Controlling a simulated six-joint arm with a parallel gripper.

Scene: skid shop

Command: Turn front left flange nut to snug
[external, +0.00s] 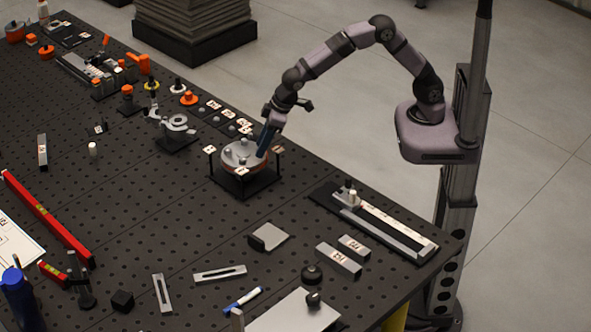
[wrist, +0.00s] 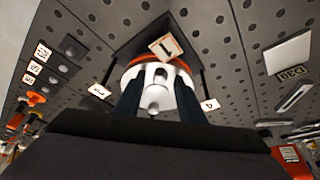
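The flange (external: 240,152) is a round pale grey disc with a copper-orange rim, on a black square base plate (external: 243,186) on the bench. It also shows in the wrist view (wrist: 157,92), with small rounded studs or nuts on its top. My gripper (external: 262,153) points down at the flange's right side, its dark blue fingers at or just above the top. In the wrist view my gripper (wrist: 160,80) has its fingers apart, with pale flange surface and a small rounded piece between them. I cannot tell whether a finger touches a nut. Which nut is front left is unclear.
Small numbered tags on posts stand around the flange, one a white tag (wrist: 166,47). A grey clamp-like fixture (external: 175,125) is behind left. A long rail fixture (external: 375,222) lies right. Labelled blocks (external: 338,259) and a grey plate (external: 268,237) lie in front. Bare bench is left of the flange.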

